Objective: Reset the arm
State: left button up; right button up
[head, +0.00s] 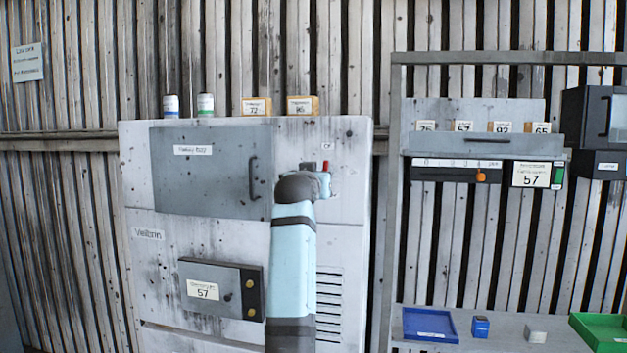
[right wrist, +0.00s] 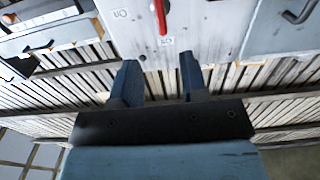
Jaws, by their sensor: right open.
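A red switch lever (head: 326,166) stands on the front of the pale cabinet (head: 345,195), just below a small label (head: 327,146). In the right wrist view the red lever (right wrist: 162,17) has one end close to the "Off" label (right wrist: 167,42), with an "On" label (right wrist: 121,14) to its left. My right gripper (right wrist: 158,75) is open and empty; the lever lies beyond the gap between its fingers, apart from them. In the head view my right arm rises in front of the cabinet and its wrist hides most of the gripper (head: 323,186). My left gripper is not in view.
The cabinet has a grey door (head: 212,170) with a handle and a small panel (head: 222,288) marked 57. At right, a rack holds a slider with an orange knob (head: 481,177), a blue tray (head: 430,325), a blue block (head: 480,326) and a green tray (head: 602,332).

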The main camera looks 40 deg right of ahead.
jog(key=shift+f, duration=0.1)
dwell(0.4)
jog(key=shift+s+a, duration=0.1)
jog(key=s+a+f+n+t+y, duration=0.1)
jog(key=s+a+f+n+y, duration=0.2)
jog(key=f, duration=1)
jog(key=s+a+f+n+t+y, duration=0.1)
jog(key=a+f+n+y, duration=0.3)
jog(key=f, duration=0.9)
jog(key=s+a+f+n+t+y, duration=0.1)
jog(key=s+a+f+n, duration=0.3)
jog(key=f, duration=0.9)
jog(key=s+a+f+n+g+y, duration=0.1)
jog(key=s+a+f+y, duration=0.1)
jog(key=s+a+f, duration=0.4)
jog(key=s+a+f+y, duration=0.2)
jog(key=s+f, duration=0.2)
jog(key=f, duration=0.4)
jog(key=s+a+f+g+y, duration=0.1)
jog(key=s+a+f, duration=0.1)
jog(key=s, duration=0.5)
jog(key=s+a+f+g+y, duration=0.1)
jog(key=s+a+f+y, duration=0.1)
jog(key=s+f, duration=0.3)
jog(key=s+a+f+y, duration=0.1)
jog(key=s+a+f, duration=0.3)
jog(key=s, duration=0.5)
jog(key=shift+s+n+g+y, duration=0.15)
jog(key=shift+n+g+y, duration=0.15)
jog(key=shift+g, duration=0.1)
